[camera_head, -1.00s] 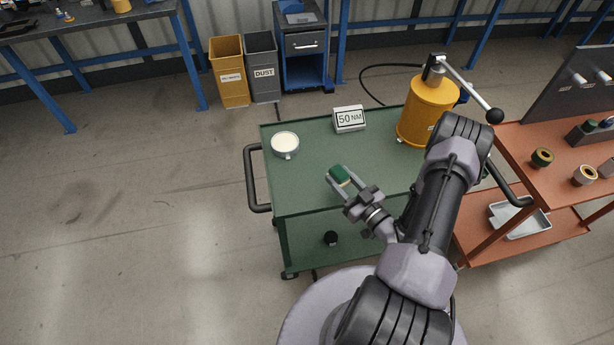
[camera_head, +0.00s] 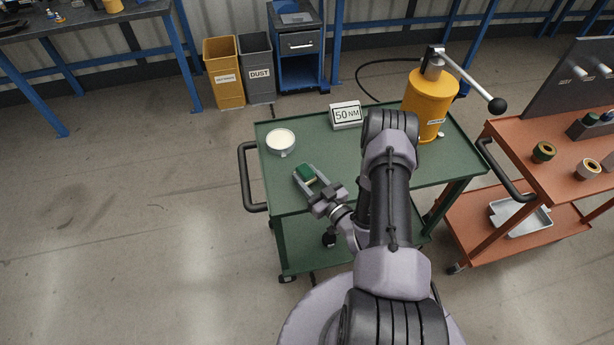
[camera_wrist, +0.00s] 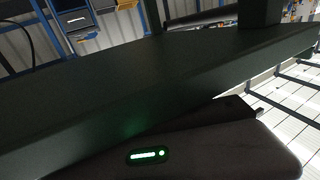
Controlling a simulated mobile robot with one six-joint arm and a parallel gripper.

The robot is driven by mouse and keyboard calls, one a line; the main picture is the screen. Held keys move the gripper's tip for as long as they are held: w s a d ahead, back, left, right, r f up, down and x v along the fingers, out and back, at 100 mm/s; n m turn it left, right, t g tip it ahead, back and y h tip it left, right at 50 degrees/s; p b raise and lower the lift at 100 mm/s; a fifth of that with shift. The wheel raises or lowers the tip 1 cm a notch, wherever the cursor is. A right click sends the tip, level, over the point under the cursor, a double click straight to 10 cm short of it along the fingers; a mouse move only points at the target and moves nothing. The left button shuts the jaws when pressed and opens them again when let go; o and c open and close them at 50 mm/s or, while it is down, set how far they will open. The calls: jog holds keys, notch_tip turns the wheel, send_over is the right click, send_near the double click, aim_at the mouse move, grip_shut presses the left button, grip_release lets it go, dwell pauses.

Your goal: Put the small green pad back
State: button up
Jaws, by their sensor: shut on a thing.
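The small green pad (camera_head: 306,174) is between the fingers of my gripper (camera_head: 308,178) in the head view. My gripper is shut on it and holds it over the near left part of the green cart top (camera_head: 350,165). I cannot tell the height of the pad above the cart top. In the wrist view, a dark surface and part of my own wrist with a green light fill most of the picture. The pad cannot be made out there.
An orange cart (camera_head: 540,150) at the right holds rolls and a dark block (camera_head: 590,127).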

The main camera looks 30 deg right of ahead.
jog(key=shift+s+f, duration=0.15)
jog(key=shift+f, duration=0.1)
jog(key=o, duration=1.2)
jog(key=shift+f, duration=0.15)
